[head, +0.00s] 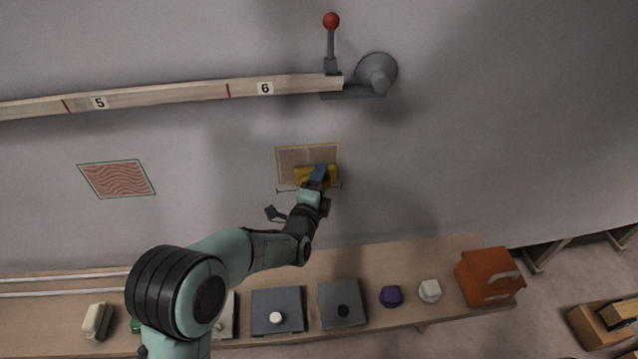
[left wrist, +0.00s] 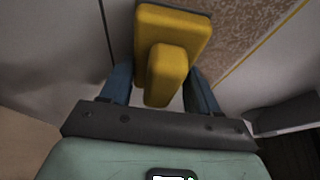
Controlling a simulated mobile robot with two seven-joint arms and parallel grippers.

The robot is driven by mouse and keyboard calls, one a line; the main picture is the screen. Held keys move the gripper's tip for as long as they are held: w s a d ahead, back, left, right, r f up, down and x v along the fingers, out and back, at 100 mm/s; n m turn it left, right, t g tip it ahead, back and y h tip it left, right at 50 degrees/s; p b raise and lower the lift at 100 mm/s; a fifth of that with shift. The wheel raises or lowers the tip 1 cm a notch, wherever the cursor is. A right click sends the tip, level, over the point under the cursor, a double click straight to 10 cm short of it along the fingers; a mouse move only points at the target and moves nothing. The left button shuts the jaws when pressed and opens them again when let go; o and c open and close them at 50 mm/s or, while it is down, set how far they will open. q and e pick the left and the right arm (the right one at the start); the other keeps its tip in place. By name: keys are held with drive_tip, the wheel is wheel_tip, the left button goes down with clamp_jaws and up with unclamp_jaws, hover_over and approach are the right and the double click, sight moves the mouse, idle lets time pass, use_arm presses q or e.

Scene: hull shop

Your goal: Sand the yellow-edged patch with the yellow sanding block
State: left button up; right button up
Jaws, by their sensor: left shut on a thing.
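The yellow-edged patch (head: 308,153) is a tan, speckled rectangle on the grey wall, and its lower part is covered by my gripper and the block. The patch also shows in the left wrist view (left wrist: 246,32) with its yellow edge line at the right. My left gripper (head: 317,180) is shut on the yellow sanding block (head: 301,174). In the left wrist view the block (left wrist: 172,30) sits between the two blue fingers, held by its raised grip. The block lies over the lower part of the patch; I cannot tell whether it touches the surface. My right gripper is not in view.
A green-edged patch with red wavy lines (head: 117,179) is at left. A wooden rail (head: 190,95) and a red-knobbed lever (head: 331,40) are above. The bench (head: 440,265) below carries grey boxes (head: 278,298), a purple knob (head: 391,296) and an orange case (head: 478,282).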

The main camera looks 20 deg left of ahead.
sight(323, 141)
use_arm(q)
drive_tip(key=shift+w+a+r+p, duration=0.1)
drive_tip(key=shift+w+r+p, duration=0.05)
drive_tip(key=shift+r+p, duration=4)
drive_tip(key=shift+f+b, duration=2.8)
drive_tip(key=shift+b, duration=0.65)
wheel_tip(323, 141, down, 7)
drive_tip(key=b, duration=0.4)
drive_tip(key=shift+s+r, duration=0.2)
drive_tip(key=shift+o, duration=0.7)
drive_tip(key=shift+c, duration=0.7)
drive_tip(key=shift+s, duration=0.1)
